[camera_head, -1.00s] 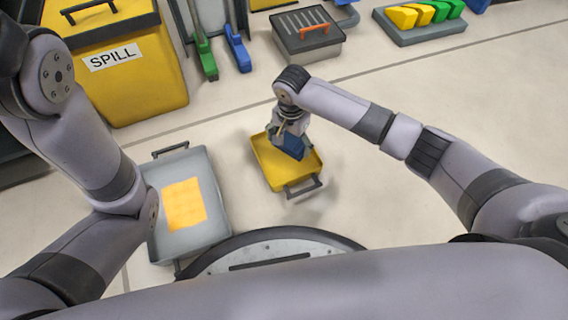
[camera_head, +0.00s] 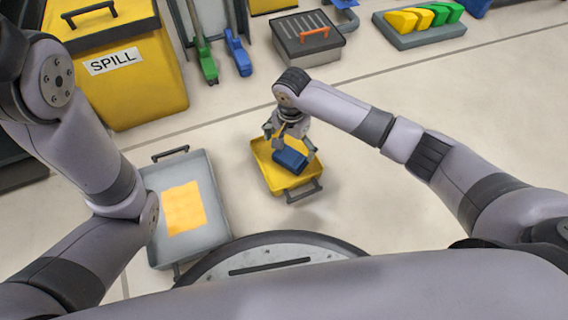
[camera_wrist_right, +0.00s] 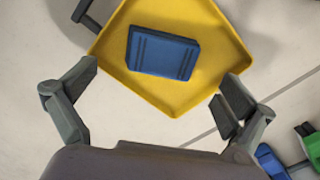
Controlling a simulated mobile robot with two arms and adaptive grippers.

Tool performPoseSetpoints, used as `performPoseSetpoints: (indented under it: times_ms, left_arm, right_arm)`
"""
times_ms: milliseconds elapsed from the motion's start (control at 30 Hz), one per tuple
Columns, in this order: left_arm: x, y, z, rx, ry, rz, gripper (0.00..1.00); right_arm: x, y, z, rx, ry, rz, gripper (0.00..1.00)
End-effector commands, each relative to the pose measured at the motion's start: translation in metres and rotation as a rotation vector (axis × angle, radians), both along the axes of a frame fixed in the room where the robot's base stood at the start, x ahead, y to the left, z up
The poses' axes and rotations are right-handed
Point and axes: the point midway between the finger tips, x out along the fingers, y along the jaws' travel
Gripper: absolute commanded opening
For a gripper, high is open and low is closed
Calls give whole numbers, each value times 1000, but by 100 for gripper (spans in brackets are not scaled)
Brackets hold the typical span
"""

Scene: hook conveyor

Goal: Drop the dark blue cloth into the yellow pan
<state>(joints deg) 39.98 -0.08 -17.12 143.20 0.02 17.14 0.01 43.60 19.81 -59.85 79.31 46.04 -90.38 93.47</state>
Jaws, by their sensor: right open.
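The dark blue cloth (camera_head: 290,161) is a folded block inside the yellow pan (camera_head: 304,183) in the head view. In the right wrist view the cloth (camera_wrist_right: 163,52) lies within the rim of the pan (camera_wrist_right: 165,97), apart from both fingers. My right gripper (camera_head: 290,143) is above the pan with its fingers spread; it also shows in the right wrist view (camera_wrist_right: 155,108), open and empty. My left gripper is not in view; only my left arm's links show.
A grey tray (camera_head: 211,221) with an orange cloth (camera_head: 184,208) stands left of the pan. A yellow spill bin (camera_head: 130,85) and a grey box (camera_head: 310,50) with an orange handle stand behind. The floor right of the pan is clear.

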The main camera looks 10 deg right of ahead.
Motion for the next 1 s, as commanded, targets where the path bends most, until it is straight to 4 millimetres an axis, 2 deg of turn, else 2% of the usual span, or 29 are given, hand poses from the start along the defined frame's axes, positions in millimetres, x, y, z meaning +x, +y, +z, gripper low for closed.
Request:
performPoseSetpoints:
  times_ms: [500,700,1000]
  left_arm:
    - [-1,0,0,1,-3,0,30]
    - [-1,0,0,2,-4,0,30]
    - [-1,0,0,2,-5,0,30]
  right_arm:
    - [1,0,98,2,-5,0,100]
    - [1,0,114,1,-3,1,100]
    - [0,0,115,1,-2,0,100]
